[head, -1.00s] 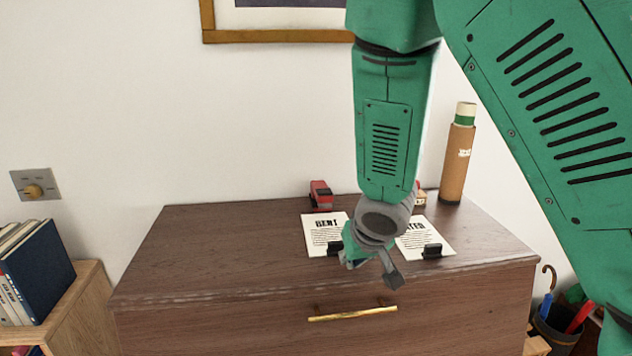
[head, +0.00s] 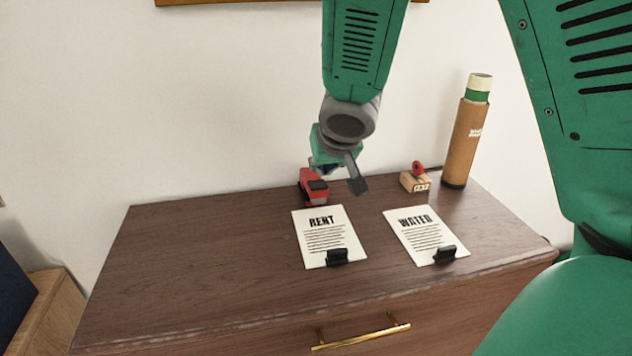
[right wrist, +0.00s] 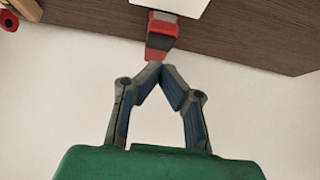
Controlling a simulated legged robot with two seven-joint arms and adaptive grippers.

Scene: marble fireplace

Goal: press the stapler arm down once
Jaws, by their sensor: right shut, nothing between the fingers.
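The red and dark stapler (head: 313,187) sits at the back of the dark wooden dresser top, behind the RENT sheet. In the right wrist view the stapler (right wrist: 162,32) lies just beyond the fingertips, pointing away from me. My right gripper (head: 340,180) is at the stapler's right side in the head view and partly hidden by its own wrist. In the wrist view the right gripper (right wrist: 162,70) has its fingertips together, with nothing between them. Whether the fingertips touch the stapler I cannot tell. My left gripper is not in view.
A RENT sheet (head: 325,230) and a WATER sheet (head: 420,228), each with a black clip, lie in front. A wooden stamp block (head: 414,182) and a cardboard tube (head: 464,145) stand at the back right. The dresser's left half (head: 190,255) is clear.

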